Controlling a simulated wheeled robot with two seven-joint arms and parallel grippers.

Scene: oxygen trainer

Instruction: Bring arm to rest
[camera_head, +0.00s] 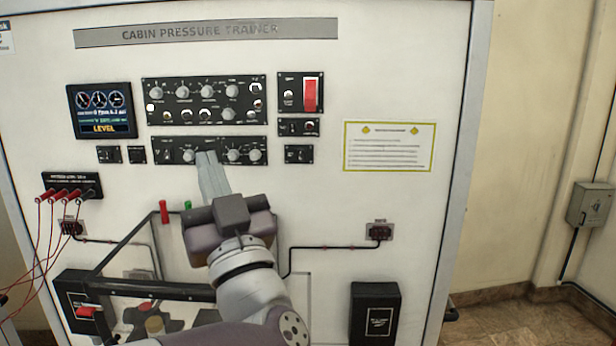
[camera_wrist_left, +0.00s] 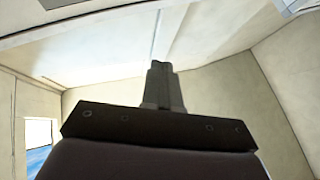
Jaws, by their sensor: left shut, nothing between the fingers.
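My left gripper (camera_head: 207,160) is raised in front of the white trainer panel (camera_head: 400,90), its fingers pointing up. Its fingertips overlap the lower knob strip (camera_head: 222,143) in the head view and hide part of it; I cannot tell whether they touch it. The fingers are together and hold nothing. In the left wrist view the closed fingers (camera_wrist_left: 160,70) stand up against pale wall surfaces. My right gripper is in neither view.
An upper knob panel (camera_head: 205,100), a red switch (camera_head: 310,95) and a display (camera_head: 101,111) surround the gripper. Red plugs with cables (camera_head: 65,193) hang at left. A black-framed assembly (camera_head: 150,290) and a black box (camera_head: 375,312) are low on the panel.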

